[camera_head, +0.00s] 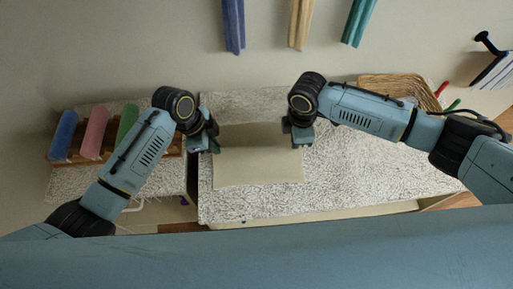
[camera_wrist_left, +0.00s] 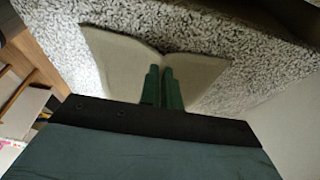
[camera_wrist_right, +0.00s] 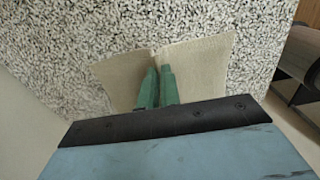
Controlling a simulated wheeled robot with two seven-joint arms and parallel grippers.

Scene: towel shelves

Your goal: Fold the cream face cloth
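The cream face cloth (camera_head: 258,170) lies on the speckled top, between my two grippers in the head view. Its far part looks raised in a shaded bulge, with the near part flat. My left gripper (camera_head: 214,146) is at its left edge, and my right gripper (camera_head: 297,142) is at its right edge. In the left wrist view the fingers (camera_wrist_left: 162,70) are close together, and the cloth (camera_wrist_left: 120,55) creases between them. In the right wrist view the fingers (camera_wrist_right: 157,72) are likewise nearly together, and the cloth (camera_wrist_right: 205,60) is pinched there.
A wicker basket (camera_head: 400,90) stands at the back right. Rolled blue, pink and green towels (camera_head: 95,132) lie on a wooden rack at the left. Several towels (camera_head: 300,22) hang on the far wall. The speckled top (camera_head: 350,175) is clear right of the cloth.

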